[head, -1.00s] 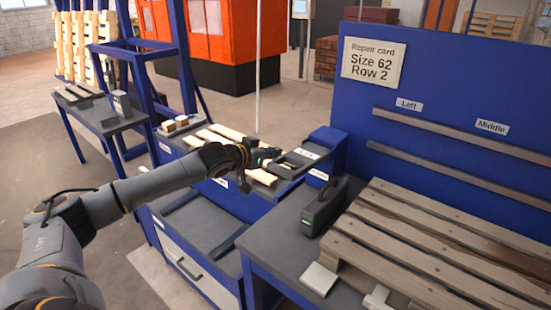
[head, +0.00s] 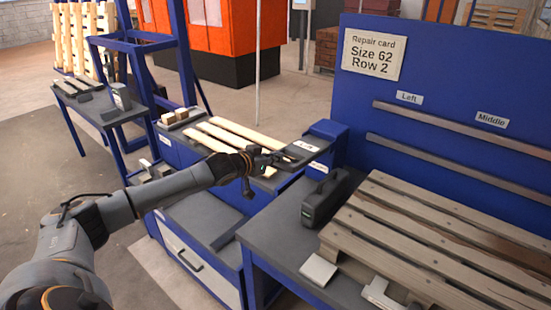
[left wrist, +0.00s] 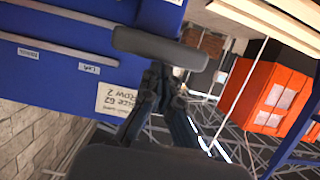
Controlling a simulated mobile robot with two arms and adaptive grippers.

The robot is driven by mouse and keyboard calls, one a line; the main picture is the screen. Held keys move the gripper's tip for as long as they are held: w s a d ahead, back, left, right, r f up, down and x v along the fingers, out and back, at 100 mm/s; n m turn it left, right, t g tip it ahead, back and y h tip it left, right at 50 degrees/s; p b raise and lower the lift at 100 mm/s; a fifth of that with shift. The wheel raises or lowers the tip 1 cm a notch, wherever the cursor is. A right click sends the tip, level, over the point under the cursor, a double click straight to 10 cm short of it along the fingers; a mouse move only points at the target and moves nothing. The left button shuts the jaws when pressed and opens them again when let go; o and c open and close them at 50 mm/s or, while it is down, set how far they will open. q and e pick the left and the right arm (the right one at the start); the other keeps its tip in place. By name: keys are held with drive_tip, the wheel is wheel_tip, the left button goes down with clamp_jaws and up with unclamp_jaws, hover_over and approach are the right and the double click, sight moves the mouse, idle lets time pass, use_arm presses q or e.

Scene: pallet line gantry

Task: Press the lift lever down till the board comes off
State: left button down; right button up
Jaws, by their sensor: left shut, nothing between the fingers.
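My left gripper (head: 278,160) is shut and empty, at the end of my arm over the right end of the blue side bench. In the left wrist view its fingers (left wrist: 160,85) are together, just below a dark grey bar (left wrist: 160,48). I cannot tell whether this bar is the lift lever, or whether the fingers touch it. The wooden pallet (head: 420,225) lies on the grey table at the right, with its boards side by side. No lift lever can be made out clearly in the head view. My right gripper is not in view.
A black case with a handle (head: 325,200) stands left of the pallet. Pale boards (head: 240,132) and small wood blocks (head: 180,117) lie on the side bench. A blue back panel (head: 450,70) with a repair card (head: 373,55) rises behind the pallet.

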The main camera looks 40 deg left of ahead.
use_arm(q)
drive_tip(key=shift+w+d+f+t+b, duration=0.1)
drive_tip(key=shift+w+f+t+b, duration=0.25)
drive_tip(key=shift+f+b, duration=2.15)
drive_tip(key=shift+w+a+f+t+b, duration=0.15)
drive_tip(key=shift+f+t+b, duration=0.45)
drive_tip(key=shift+f+b, duration=1.9)
drive_tip(key=shift+w+d+f+t+b, duration=0.2)
drive_tip(key=shift+f+t+b, duration=0.25)
drive_tip(key=shift+f+b, duration=2)
drive_tip(key=shift+f+p, duration=0.5)
drive_tip(key=shift+p, duration=0.05)
